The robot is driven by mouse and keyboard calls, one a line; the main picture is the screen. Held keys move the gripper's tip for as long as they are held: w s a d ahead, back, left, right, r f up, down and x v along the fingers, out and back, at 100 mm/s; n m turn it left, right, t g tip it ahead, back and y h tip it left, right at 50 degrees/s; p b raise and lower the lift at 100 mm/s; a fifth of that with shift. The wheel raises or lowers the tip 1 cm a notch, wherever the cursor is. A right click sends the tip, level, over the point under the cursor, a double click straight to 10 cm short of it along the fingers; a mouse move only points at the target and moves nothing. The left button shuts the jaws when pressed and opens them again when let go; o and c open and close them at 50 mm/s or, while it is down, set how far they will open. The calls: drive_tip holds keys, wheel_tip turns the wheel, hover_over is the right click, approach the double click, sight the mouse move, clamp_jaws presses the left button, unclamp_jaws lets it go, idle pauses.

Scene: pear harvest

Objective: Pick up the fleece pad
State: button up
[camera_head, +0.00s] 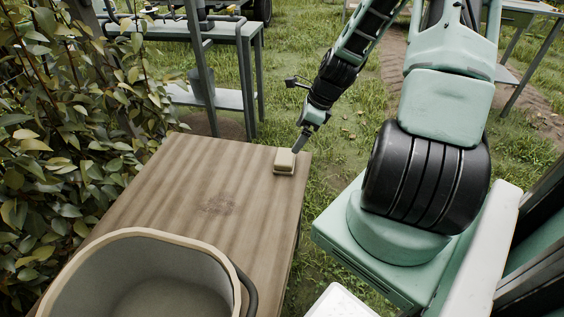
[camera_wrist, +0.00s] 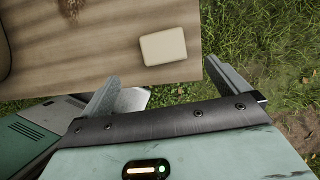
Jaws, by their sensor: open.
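The fleece pad (camera_head: 284,163) is a small cream block with rounded corners. It lies flat near the far right corner of the wooden table (camera_head: 190,190). In the wrist view the pad (camera_wrist: 163,47) lies just beyond my open fingertips, roughly centred between them. My gripper (camera_head: 301,140) is at the far right corner of the table, close to the pad. In the wrist view my gripper (camera_wrist: 162,70) is open with nothing between its fingers. I cannot tell how high the fingertips are above the table.
A large grey bucket (camera_head: 130,235) with a pale rim and dark handle stands at the table's near end. Leafy bushes (camera_head: 60,130) crowd the left side. A metal bench (camera_head: 240,65) stands behind. The middle of the table is clear. Grass (camera_wrist: 260,40) lies beyond the table's edge.

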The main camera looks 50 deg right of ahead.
sight(285, 156)
drive_tip(key=b+x, duration=0.1)
drive_tip(key=x, duration=0.5)
drive_tip(key=shift+f, duration=0.3)
drive_tip(key=shift+d+b+x, duration=0.15)
drive_tip(key=shift+b+x, duration=0.1)
drive_tip(key=shift+x, duration=1.1)
drive_tip(key=shift+d+b+x, duration=0.15)
drive_tip(key=shift+b+x, duration=0.05)
drive_tip(key=shift+x, duration=1.15)
drive_tip(key=shift+w, duration=0.1)
drive_tip(key=c, duration=0.9)
